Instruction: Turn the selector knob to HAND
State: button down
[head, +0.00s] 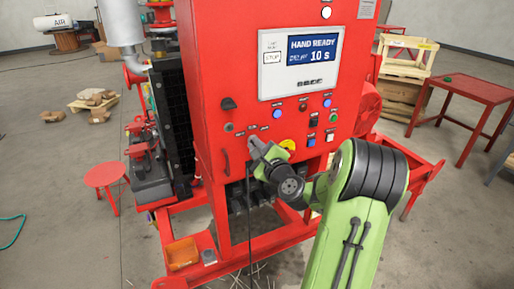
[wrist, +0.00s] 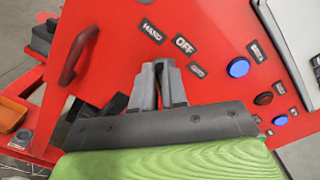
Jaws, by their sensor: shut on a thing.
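My gripper (head: 256,145) is at the lower left of the red panel (head: 205,80). In the wrist view, my gripper (wrist: 163,66) has its two fingers close together, shut on the selector knob just below the labels. The knob itself is hidden between the fingers, so its pointing direction cannot be told. The HAND label (wrist: 152,31) is up and left of the fingertips, the OFF label (wrist: 184,44) is above right, and a third small label (wrist: 197,70) is to the right. The display (head: 313,58) reads "HAND READY" and "10 s".
Blue buttons (wrist: 239,67) and other coloured controls sit right of the fingers. A red handle (wrist: 79,55) stands out at left. A yellow disc (head: 288,145) is close to my wrist. A red table (head: 475,88) stands at right, a red stool (head: 104,174) at left.

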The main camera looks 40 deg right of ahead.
jog(key=c, duration=1.2)
grip_release()
jog(key=shift+o, duration=0.2)
jog(key=b+v, duration=0.8)
jog(key=v, duration=0.7)
jog(key=shift+s+a, duration=0.2)
jog(key=shift+s, duration=0.15)
jog(key=shift+w, duration=0.1)
